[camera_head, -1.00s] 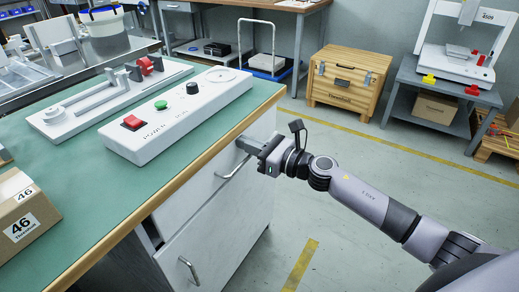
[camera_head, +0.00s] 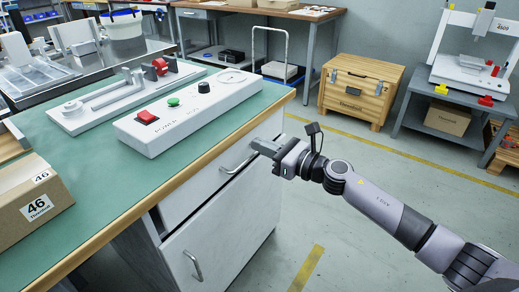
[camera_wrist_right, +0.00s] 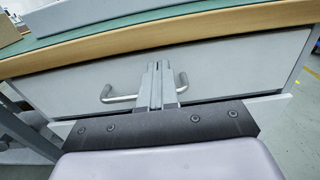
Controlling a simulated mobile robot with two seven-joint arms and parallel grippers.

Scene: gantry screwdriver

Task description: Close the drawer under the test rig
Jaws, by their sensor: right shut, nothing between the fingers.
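The drawer (camera_head: 203,187) is the upper light-grey front under the green-topped bench, with a bar handle (camera_head: 238,163). It looks nearly flush with the cabinet; a small gap cannot be ruled out. The white test rig (camera_head: 190,118), with a red switch, green button and black knob, stands on the bench above it. My right gripper (camera_head: 262,146) is shut and empty, its fingertips at the drawer front by the handle. In the right wrist view the fingers (camera_wrist_right: 158,84) point at the drawer front (camera_wrist_right: 225,70), between the handle's ends; contact is unclear. My left gripper is not in view.
A lower cabinet door (camera_head: 225,235) with its own handle is below the drawer. A cardboard box (camera_head: 35,205) sits on the bench's near left. A wooden crate (camera_head: 361,88) and a grey side table (camera_head: 425,115) stand behind. The floor right of the cabinet is clear.

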